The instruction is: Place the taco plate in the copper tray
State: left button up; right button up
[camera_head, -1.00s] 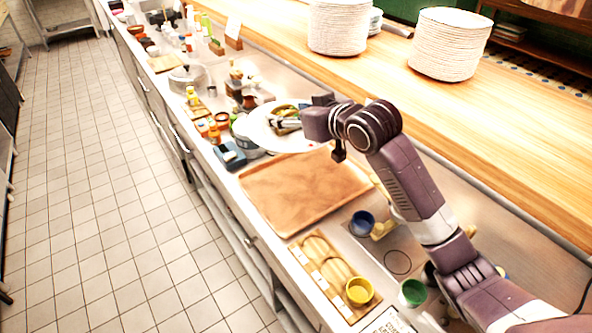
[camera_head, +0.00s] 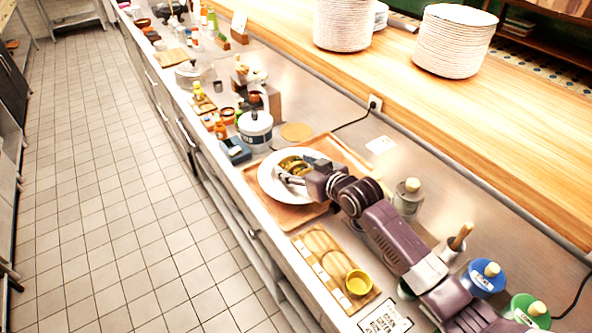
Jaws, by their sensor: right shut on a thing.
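The taco plate (camera_head: 268,181) is a round white plate with food in its middle. My right gripper (camera_head: 290,176) is shut on the plate at its right side, and the fingers partly hide the food. The plate is over the left part of the copper tray (camera_head: 276,215), a flat rectangular tray on the steel counter. I cannot tell whether the plate touches the tray. The plate and my right arm cover much of the tray. My left gripper is not in view.
A wooden board with a yellow cup (camera_head: 358,283) lies in front of the tray. A white pot (camera_head: 255,130) and a blue device (camera_head: 234,151) stand behind it. Plate stacks (camera_head: 453,42) sit on the wooden shelf.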

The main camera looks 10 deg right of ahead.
jog(key=shift+f, duration=0.9)
jog(key=o, duration=2)
jog(key=shift+f, duration=0.15)
jog(key=shift+s, duration=0.1)
jog(key=b+v, duration=0.1)
jog(key=v, duration=1.1)
jog(key=shift+f, duration=0.1)
